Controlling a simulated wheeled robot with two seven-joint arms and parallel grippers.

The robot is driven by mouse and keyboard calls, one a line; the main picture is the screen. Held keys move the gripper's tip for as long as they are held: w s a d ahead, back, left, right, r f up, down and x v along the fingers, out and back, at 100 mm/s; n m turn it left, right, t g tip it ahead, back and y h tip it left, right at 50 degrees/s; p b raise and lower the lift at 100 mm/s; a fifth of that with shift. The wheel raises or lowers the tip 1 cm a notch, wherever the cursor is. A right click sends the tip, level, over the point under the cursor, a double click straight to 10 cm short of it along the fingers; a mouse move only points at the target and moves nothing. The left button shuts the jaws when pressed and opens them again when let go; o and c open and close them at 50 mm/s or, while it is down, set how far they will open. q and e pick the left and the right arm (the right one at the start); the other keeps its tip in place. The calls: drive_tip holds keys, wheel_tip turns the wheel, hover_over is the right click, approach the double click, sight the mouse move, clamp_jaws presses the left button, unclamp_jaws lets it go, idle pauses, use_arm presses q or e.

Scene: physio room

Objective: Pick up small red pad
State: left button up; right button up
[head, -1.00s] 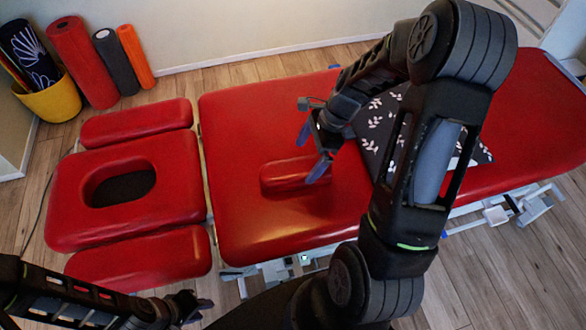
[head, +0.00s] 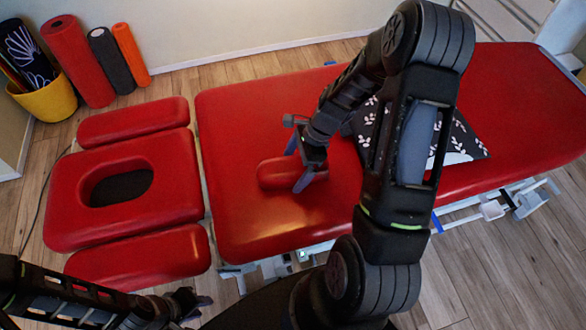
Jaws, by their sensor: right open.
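The small red pad (head: 275,173) lies on the red treatment table (head: 240,125), left of its middle. My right gripper (head: 296,170) is over the pad's right part, its blue fingers pointing down. The fingers are open and appear to straddle the pad; whether they touch it I cannot tell. The gripper and its fingers hide part of the pad's right end. My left gripper (head: 200,306) is low at the bottom left, away from the table top; its fingers are too small and dark to read.
A dark patterned cloth (head: 465,147) lies on the table behind my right arm. A headrest section (head: 165,180) with an oval hole is at the left. A yellow bucket (head: 50,100) and rolled mats (head: 75,60) stand by the wall. The table's left part is clear.

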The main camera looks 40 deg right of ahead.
sight(293, 165)
drive_tip(key=shift+x, duration=0.8)
drive_tip(key=shift+d, duration=0.1)
drive_tip(key=c, duration=1.6)
drive_tip(key=shift+r, duration=0.15)
wheel_tip(293, 165, up, 10)
drive_tip(key=shift+f, duration=0.1)
